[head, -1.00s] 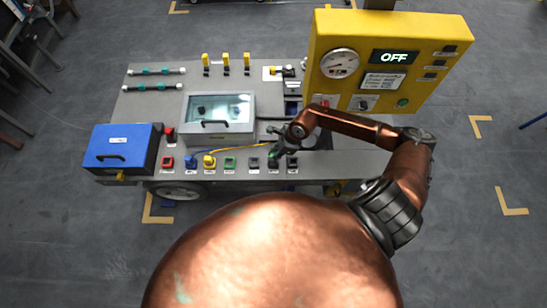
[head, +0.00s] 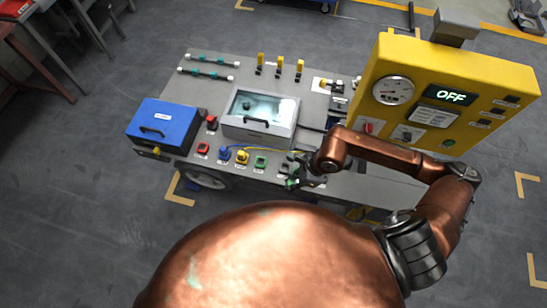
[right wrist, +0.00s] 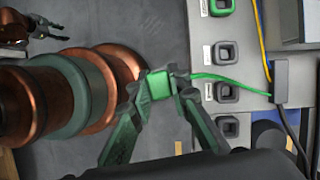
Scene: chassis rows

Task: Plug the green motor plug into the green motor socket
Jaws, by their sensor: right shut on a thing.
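My right gripper (right wrist: 160,88) is shut on the green motor plug (right wrist: 160,84), a small green block. A green cable runs from it to a grey block on the cart. In the head view my right gripper (head: 294,182) is at the cart's front edge; the plug is too small to tell there. The green motor socket (head: 260,163) is in the front row, left of the gripper; it also shows at the top of the right wrist view (right wrist: 222,6). The plug is apart from it. My left gripper (right wrist: 52,27) is open and empty at the upper left of the wrist view.
Red (head: 203,148), blue (head: 224,154) and yellow (head: 242,158) sockets stand left of the green one; dark grey sockets (right wrist: 225,53) stand to its right. Behind are a windowed box (head: 262,128) and a yellow panel (head: 450,90) reading OFF. A blue box (head: 165,128) is at left.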

